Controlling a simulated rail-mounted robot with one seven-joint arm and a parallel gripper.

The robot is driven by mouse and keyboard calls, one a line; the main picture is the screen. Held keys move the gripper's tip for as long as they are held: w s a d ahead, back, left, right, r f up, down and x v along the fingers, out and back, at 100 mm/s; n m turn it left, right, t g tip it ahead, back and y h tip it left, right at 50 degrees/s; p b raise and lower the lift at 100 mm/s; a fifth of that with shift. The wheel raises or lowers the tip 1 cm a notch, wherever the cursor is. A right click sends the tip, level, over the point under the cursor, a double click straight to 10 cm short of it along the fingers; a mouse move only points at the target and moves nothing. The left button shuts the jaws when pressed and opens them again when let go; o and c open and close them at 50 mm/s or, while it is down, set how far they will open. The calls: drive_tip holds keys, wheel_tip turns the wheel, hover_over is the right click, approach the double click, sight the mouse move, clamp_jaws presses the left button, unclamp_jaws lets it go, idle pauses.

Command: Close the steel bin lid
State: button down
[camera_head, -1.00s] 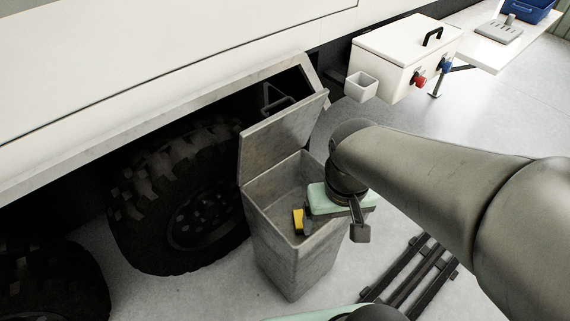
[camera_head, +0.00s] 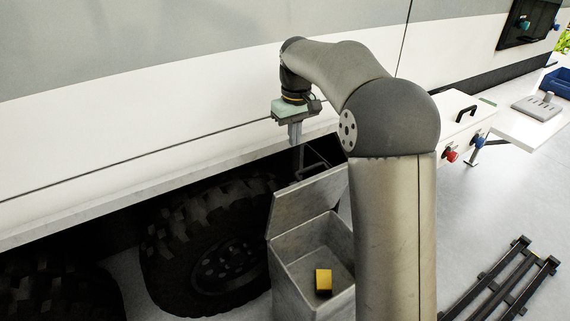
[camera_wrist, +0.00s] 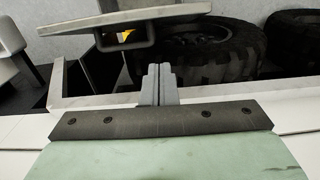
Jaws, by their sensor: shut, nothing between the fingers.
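The grey steel bin (camera_head: 287,285) stands in front of the wheel in the head view. Its lid (camera_head: 308,205) is open, raised steeply at the back edge, with a dark handle (camera_head: 313,166) on its far side. A yellow block (camera_head: 323,282) lies inside the bin. My gripper (camera_head: 296,140) points down above and behind the raised lid, beside the caravan's side, apart from the lid. Its fingers are shut and empty, also seen in the wrist view (camera_wrist: 158,78). There a pale panel (camera_wrist: 130,15), seemingly the lid, crosses the top. My arm hides the bin's right side.
A large tyre (camera_head: 215,250) is left of the bin. A white box (camera_head: 470,120) stands at the right, and a dark rack (camera_head: 500,285) lies on the floor. Floor between them is clear.

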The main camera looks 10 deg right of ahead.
drive_tip(key=f, duration=0.3)
drive_tip(key=s+f+p, duration=0.1)
drive_tip(key=f, duration=0.3)
drive_tip(key=d+f+p, duration=0.1)
drive_tip(key=f, duration=0.2)
drive_tip(key=shift+s+f, duration=0.35)
drive_tip(key=shift+f, duration=0.05)
drive_tip(key=shift+f, duration=0.1)
